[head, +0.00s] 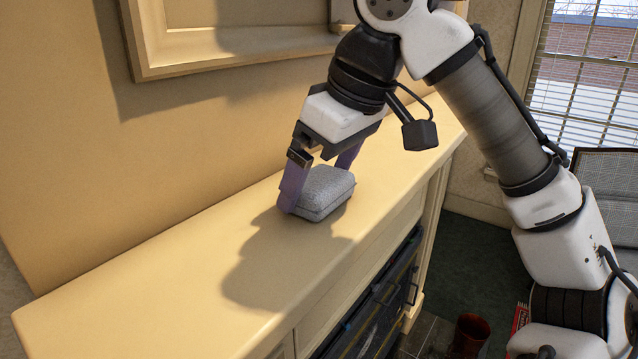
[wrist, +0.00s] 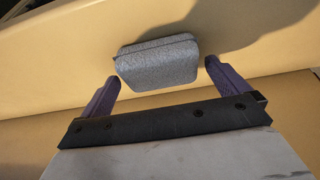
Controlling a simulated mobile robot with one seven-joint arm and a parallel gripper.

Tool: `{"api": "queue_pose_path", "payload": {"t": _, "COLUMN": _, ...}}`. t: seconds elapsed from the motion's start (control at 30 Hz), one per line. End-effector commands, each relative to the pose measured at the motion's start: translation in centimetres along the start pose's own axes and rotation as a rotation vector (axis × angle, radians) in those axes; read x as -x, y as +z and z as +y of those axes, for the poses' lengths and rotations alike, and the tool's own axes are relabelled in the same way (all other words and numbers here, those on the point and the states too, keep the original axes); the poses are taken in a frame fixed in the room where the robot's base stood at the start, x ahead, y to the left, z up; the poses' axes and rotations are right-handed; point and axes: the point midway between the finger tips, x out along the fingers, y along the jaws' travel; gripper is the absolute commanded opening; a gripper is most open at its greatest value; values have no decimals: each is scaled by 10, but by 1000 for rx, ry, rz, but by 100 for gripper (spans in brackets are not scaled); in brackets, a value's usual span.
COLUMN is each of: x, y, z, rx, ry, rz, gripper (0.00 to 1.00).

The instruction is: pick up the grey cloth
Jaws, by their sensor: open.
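The grey cloth (head: 325,191) is a folded, rounded block lying on the cream mantel shelf (head: 160,262). My gripper (head: 314,190) is over it, pointing down, with its purple fingers apart. One finger is at the cloth's left side and the other is behind it, partly hidden. In the wrist view the cloth (wrist: 158,62) lies just beyond and between the two open fingertips (wrist: 160,72), with a gap showing on each side. I cannot tell whether either finger touches it.
A framed panel (head: 230,48) hangs on the wall behind the shelf. The shelf's front edge drops to a dark fireplace opening (head: 375,310). A red container (head: 468,336) stands on the floor at lower right. The shelf is bare to the left of the cloth.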

Motion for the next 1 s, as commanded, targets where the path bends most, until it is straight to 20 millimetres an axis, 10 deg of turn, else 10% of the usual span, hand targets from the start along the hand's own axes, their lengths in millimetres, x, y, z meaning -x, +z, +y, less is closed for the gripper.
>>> {"api": "queue_pose_path", "payload": {"t": 0.4, "x": -13, "y": 0, "z": 0, "rx": 0, "ry": 1, "rz": 0, "gripper": 99}}
{"api": "queue_pose_path", "payload": {"t": 0.7, "x": -12, "y": 0, "z": 0, "rx": 1, "ry": 1, "rz": 0, "gripper": 59}}
{"api": "queue_pose_path", "payload": {"t": 1.0, "x": -11, "y": 0, "z": 0, "rx": 0, "ry": 1, "rz": 0, "gripper": 58}}
